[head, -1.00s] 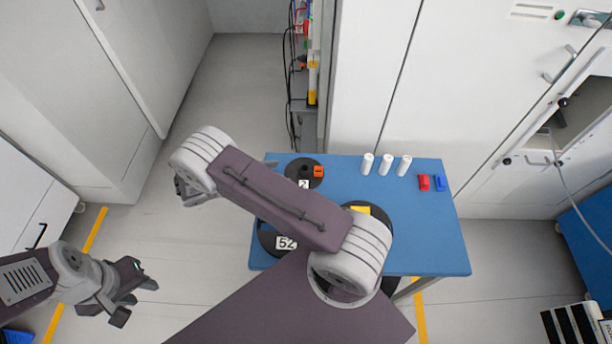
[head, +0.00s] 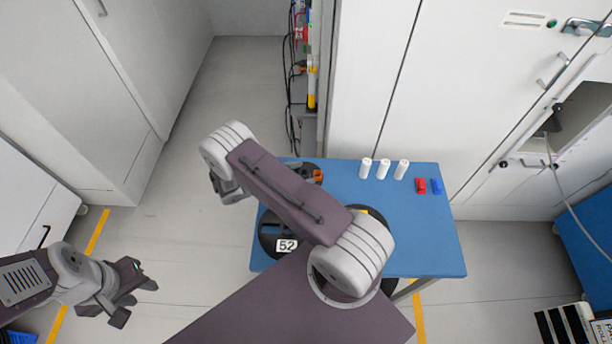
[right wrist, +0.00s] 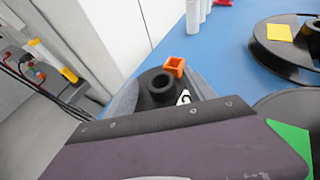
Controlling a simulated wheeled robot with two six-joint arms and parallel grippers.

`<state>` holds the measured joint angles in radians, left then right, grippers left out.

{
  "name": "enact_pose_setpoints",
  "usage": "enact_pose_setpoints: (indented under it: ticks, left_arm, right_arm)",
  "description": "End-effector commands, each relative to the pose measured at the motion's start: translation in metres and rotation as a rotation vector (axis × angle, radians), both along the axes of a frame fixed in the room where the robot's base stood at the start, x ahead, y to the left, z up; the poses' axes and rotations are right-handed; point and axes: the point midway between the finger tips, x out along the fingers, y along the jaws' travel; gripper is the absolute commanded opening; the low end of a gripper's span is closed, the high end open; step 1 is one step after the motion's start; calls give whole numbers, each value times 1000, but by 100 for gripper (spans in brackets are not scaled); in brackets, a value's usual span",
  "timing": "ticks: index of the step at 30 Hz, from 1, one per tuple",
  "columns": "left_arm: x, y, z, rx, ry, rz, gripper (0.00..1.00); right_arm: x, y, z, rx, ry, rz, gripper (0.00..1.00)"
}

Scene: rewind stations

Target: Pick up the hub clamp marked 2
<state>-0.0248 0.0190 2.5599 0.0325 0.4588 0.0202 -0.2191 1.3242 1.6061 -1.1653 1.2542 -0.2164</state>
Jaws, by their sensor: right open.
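The hub clamp marked 2 is a dark hub with a white label and sits with an orange block at the table's far left corner. In the head view my right forearm covers most of it; the orange block (head: 318,176) shows. In the right wrist view the black hub (right wrist: 160,86) and part of its label (right wrist: 184,97) show above my purple arm link. My right gripper (head: 228,188) is open and empty, left of the clamp beyond the table edge; its fingertips are mostly hidden. My left gripper (head: 134,300) is open and empty, far left over the floor.
The blue table (head: 420,235) holds a black reel labelled 52 (head: 286,245), another reel with a yellow patch (right wrist: 279,33), several white cylinders (head: 383,169), a red block (head: 421,186) and a blue block (head: 437,186). White cabinets stand behind.

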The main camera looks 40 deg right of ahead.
Motion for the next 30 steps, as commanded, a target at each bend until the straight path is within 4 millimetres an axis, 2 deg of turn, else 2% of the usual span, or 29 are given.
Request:
enact_pose_setpoints:
  ticks: [1,6,8,16,20,23,26,30]
  left_arm:
    - [0,0,0,0,0,0,36]
    - [0,0,0,0,0,0,36]
    - [0,0,0,0,0,0,36]
    - [0,0,0,0,0,0,36]
    - [0,0,0,0,0,0,36]
    - [0,0,-1,0,0,0,36]
    - [0,0,-2,0,0,0,36]
    - [0,0,-1,0,0,0,36]
  right_arm:
    - [0,0,0,0,0,0,63]
    - [0,0,0,0,0,0,16]
    - [0,0,0,0,0,0,0]
    - [0,0,1,-1,0,0,0]
    - [1,1,8,-1,-1,0,0]
    - [1,1,22,-1,-2,0,0]
    - [1,1,45,-2,-5,-1,0]
    - [-30,-16,63,-3,4,-2,0]
